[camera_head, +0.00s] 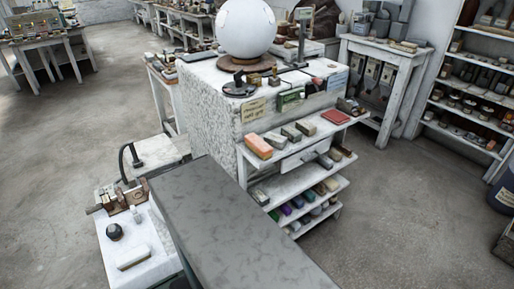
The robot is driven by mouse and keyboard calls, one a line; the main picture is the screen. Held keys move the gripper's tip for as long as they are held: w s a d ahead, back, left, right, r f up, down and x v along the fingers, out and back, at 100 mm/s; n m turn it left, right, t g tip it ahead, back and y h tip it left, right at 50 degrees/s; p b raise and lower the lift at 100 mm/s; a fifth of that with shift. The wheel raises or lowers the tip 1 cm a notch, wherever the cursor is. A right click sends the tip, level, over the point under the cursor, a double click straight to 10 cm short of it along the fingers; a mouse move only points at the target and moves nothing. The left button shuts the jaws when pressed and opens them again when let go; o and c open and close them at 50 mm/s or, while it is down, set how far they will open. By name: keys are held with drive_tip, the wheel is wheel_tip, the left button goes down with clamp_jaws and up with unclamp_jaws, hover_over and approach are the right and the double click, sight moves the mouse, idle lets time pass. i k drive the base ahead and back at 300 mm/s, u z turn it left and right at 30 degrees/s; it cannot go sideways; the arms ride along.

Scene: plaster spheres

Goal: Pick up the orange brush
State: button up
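An orange block-shaped thing (258,146), which may be the orange brush, lies at the left end of the narrow upper ledge on the front of the white workbench (215,110). Its top is orange and its side looks paler pink. Bristles cannot be made out at this size. It lies near the ledge's front edge with nothing on top of it. My gripper is not in view, so its state and its place relative to the orange thing do not show.
Several grey and brown blocks (291,133) lie to its right, then a red flat piece (336,117). Lower shelves (300,186) hold coloured items. A large white sphere (246,28) stands on the bench. Open floor (410,220) lies to the right.

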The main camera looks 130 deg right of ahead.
sight(260, 148)
drive_tip(key=z, duration=0.1)
drive_tip(key=k, duration=0.2)
drive_tip(key=z, duration=3.05)
drive_tip(key=k, duration=0.55)
drive_tip(key=u, duration=0.15)
